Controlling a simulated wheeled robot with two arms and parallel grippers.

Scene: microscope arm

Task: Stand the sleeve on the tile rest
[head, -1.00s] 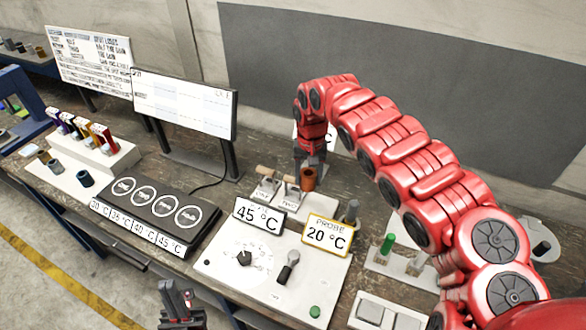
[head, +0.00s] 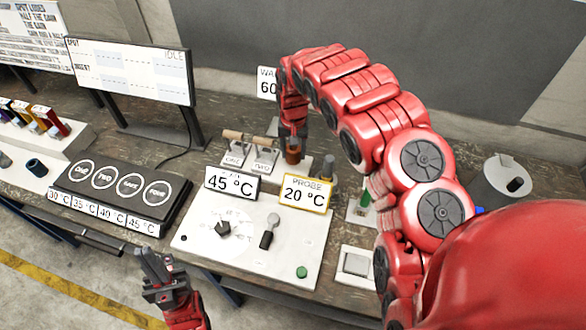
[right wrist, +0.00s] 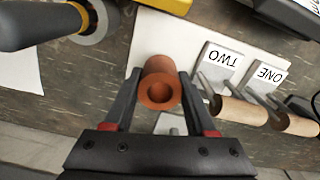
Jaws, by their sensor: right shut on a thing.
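The sleeve (head: 293,154) is a copper-brown tube with a round bore, held upright by my right gripper (head: 291,137) at the back of the bench. In the right wrist view the sleeve (right wrist: 160,70) sits between both fingers of the right gripper (right wrist: 159,80), with its open end facing the camera. A white board (right wrist: 205,42) lies behind and beside it. I cannot tell whether the sleeve touches the board, and no tile rest stands out clearly. My left gripper (head: 148,264) is away from the sleeve, in front of the bench; its finger gap is unclear.
Two wooden-handled tools (head: 231,136) lie beside the sleeve on tiles marked ONE and TWO. The control panel (head: 196,233) with 45 °C and 20 °C signs stands in front. A grey-capped post (head: 328,168) is close on the right. A black four-disc panel (head: 125,190) is at left.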

